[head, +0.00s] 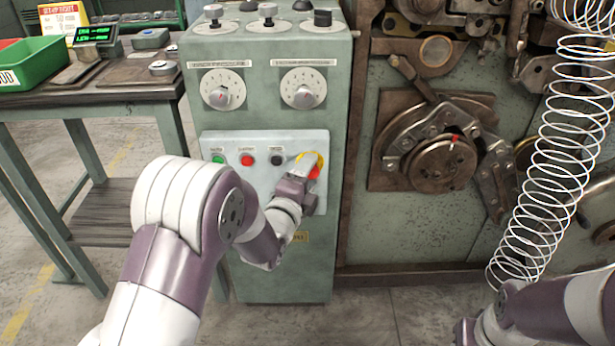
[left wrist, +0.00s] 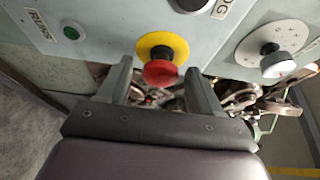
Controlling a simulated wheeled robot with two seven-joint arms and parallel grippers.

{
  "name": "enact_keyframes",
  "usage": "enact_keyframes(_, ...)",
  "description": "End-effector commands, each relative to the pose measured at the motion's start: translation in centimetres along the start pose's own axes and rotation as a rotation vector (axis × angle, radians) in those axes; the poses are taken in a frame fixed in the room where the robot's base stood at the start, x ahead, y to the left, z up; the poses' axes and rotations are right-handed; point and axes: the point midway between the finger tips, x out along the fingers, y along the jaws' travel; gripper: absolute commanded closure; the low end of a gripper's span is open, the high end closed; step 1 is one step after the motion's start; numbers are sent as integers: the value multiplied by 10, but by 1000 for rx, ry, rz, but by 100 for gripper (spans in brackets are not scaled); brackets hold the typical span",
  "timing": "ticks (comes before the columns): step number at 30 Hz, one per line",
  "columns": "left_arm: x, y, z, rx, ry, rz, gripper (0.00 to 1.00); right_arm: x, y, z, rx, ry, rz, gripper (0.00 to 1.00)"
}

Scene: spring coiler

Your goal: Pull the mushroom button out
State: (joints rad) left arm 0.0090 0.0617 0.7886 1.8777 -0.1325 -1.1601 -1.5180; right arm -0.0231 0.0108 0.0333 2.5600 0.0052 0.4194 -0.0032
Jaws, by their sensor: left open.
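The red mushroom button (left wrist: 162,72) sits on a yellow ring (left wrist: 150,46) on the pale control panel (head: 240,143). In the head view my left gripper (head: 303,168) is right at the panel and covers much of the button, with a bit of red (head: 314,172) showing beside it. In the left wrist view the open left gripper (left wrist: 160,80) has one finger on each side of the button's head, apart from it.
A green button (head: 218,159), a red button (head: 247,160) and a black button (head: 277,159) sit left of my gripper. Two dials (head: 303,88) are above. A workbench (head: 95,98) stands at left. A wire spring (head: 560,150) hangs at right by the machine.

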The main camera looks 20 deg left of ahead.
Motion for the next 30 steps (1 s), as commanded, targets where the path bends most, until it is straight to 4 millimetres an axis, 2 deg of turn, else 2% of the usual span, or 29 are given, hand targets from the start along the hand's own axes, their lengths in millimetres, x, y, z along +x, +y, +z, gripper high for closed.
enact_keyframes(1, 0, 0, 0, 0, 0, 0, 35, 0, 0, 0, 0, 0, 0, 57)
enact_keyframes(2, 0, 0, 0, 0, 0, 0, 42, 0, 0, 0, 0, 0, 0, 57)
enact_keyframes(7, 0, 0, 0, 0, 0, 0, 97, 0, 0, 0, 0, 0, 0, 57)
enact_keyframes(8, 0, 0, 0, 0, 0, 0, 100, 0, 0, 0, 0, 0, 0, 57)
enact_keyframes(20, -5, 0, -2, 0, 2, 1, 100, 3, 0, 0, 0, 0, 0, 57)
enact_keyframes(21, -5, 0, -2, 0, 2, 1, 57, 3, 0, 0, 0, 0, 0, 57)
enact_keyframes(23, -5, 1, -2, 0, 2, 2, 37, 3, 0, 0, 0, 0, 0, 57)
enact_keyframes(30, -5, 0, -2, 0, 1, 0, 35, 3, 0, 0, 0, 0, 0, 57)
